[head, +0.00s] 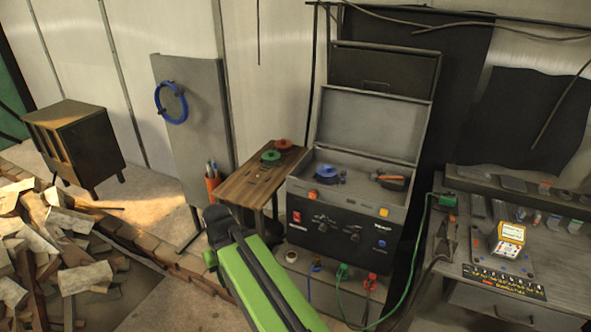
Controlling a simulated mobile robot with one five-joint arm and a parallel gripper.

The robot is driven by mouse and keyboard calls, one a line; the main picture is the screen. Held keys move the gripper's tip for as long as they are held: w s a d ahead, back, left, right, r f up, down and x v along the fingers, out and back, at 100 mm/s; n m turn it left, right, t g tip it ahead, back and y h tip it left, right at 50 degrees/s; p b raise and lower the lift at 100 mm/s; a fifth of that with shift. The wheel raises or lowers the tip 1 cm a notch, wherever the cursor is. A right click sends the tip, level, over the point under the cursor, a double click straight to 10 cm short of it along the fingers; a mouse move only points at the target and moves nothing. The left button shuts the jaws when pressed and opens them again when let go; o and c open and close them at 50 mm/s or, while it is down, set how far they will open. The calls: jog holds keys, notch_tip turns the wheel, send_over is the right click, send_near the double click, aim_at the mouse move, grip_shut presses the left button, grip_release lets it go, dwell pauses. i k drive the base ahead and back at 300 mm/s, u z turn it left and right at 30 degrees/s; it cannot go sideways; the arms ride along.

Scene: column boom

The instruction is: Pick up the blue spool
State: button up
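A small blue spool (325,171) sits in the open top tray of the grey toolbox (345,187), towards its left side. A red spool (283,144) and a green spool (270,157) lie on the small wooden table to the left of the toolbox. My green and black arm reaches up from the bottom edge, in front of the table and left of the toolbox. I cannot make out my gripper's fingers. The blue spool is clear of my arm in the picture.
An orange and black tool (392,181) lies in the tray's right part. An orange holder (213,188) with tools stands left of the table. A workbench (468,278) with a yellow meter (507,240) is at right. Cables hang below the toolbox; wood rubble (62,235) lies left.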

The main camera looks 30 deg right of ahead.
aim_at(327, 175)
jog(key=u, duration=0.1)
jog(key=i, duration=1.7)
jog(key=z, duration=0.7)
